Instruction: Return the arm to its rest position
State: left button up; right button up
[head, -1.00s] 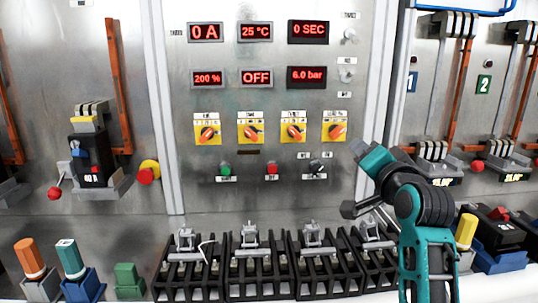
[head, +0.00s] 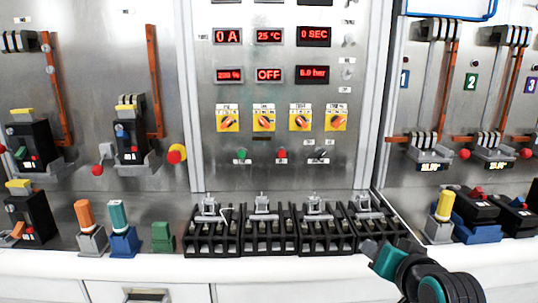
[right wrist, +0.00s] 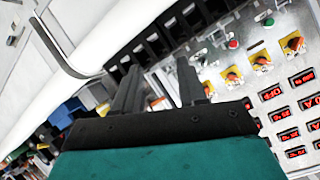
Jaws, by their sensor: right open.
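My right arm comes in at the bottom right of the head view. Its gripper (head: 370,248) is low, around the counter's front edge and just in front of the rightmost black terminal block. In the right wrist view the two dark fingers of the gripper (right wrist: 158,85) stand apart with nothing between them. The panel and the black blocks lie beyond them. My left gripper does not show.
The control panel (head: 270,170) has red displays, yellow rotary switches and buttons. Black terminal blocks (head: 262,235) line the white counter (head: 270,265). Orange (head: 85,215), teal (head: 118,215) and yellow (head: 444,206) handled items stand on it. Breakers (head: 132,140) hang at left.

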jog(key=s+f+n+g, duration=0.45)
jog(key=s+f, duration=0.45)
jog(key=s, duration=0.5)
jog(key=s+f+n+g, duration=0.3)
jog(key=s+f+g, duration=0.35)
jog(key=s, duration=0.85)
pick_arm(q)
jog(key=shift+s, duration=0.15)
pick_arm(e)
jog(key=w+a+f+t+y, duration=0.1)
jog(key=w+a+f+t, duration=0.2)
jog(key=w+f+t, duration=0.5)
notch_tip(320, 180, down, 2)
jog(key=shift+a+f+t, duration=0.15)
jog(key=shift+a+t, duration=0.25)
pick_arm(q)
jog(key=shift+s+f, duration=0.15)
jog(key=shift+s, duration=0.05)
pick_arm(e)
jog(key=shift+w, duration=0.15)
